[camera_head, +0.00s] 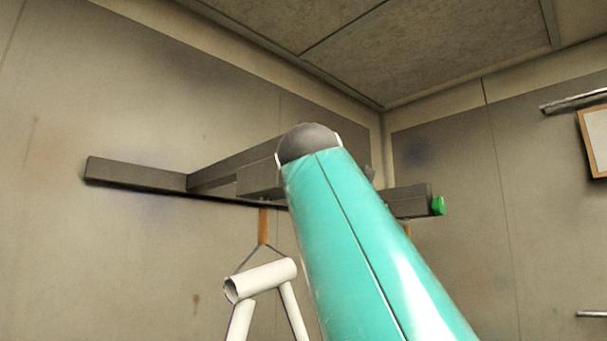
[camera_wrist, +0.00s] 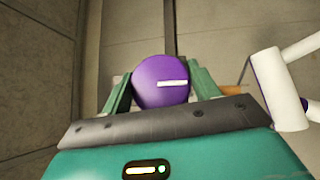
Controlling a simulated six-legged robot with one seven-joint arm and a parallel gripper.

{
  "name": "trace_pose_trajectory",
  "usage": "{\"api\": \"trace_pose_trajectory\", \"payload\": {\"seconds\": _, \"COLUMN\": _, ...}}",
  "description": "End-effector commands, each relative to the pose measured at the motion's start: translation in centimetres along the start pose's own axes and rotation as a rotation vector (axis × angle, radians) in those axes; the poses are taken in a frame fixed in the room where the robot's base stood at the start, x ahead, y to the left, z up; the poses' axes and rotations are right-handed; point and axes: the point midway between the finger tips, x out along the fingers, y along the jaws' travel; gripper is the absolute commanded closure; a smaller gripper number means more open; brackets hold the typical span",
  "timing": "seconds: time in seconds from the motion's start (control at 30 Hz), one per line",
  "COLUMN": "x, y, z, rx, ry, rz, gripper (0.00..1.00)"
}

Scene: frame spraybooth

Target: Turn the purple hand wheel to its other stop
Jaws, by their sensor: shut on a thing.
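The purple hand wheel (camera_wrist: 150,84) shows in the wrist view as a round disc with a white bar mark lying nearly level, right of its centre. My gripper (camera_wrist: 160,88) is shut on the wheel, with one green finger at its left side and one at its right. The wheel's lower edge is hidden behind the gripper's dark front plate. In the head view my teal arm hides the wheel and the gripper.

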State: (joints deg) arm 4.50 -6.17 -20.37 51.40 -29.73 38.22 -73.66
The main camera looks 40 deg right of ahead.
Motion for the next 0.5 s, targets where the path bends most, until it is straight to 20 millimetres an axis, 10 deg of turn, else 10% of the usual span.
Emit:
{"api": "trace_pose_trajectory", "payload": {"seconds": 0.3, "x": -0.03, "y": 0.15, "z": -0.08, "rx": 0.005, "ry": 0.002, "rz": 0.004, "gripper": 0.62}}
{"api": "trace_pose_trajectory", "payload": {"seconds": 0.33, "x": -0.03, "y": 0.16, "z": -0.08, "rx": 0.005, "ry": 0.002, "rz": 0.004, "gripper": 0.37}}
{"api": "trace_pose_trajectory", "payload": {"seconds": 0.5, "x": -0.02, "y": 0.12, "z": -0.05, "rx": 0.003, "ry": 0.002, "rz": 0.003, "gripper": 0.18}}
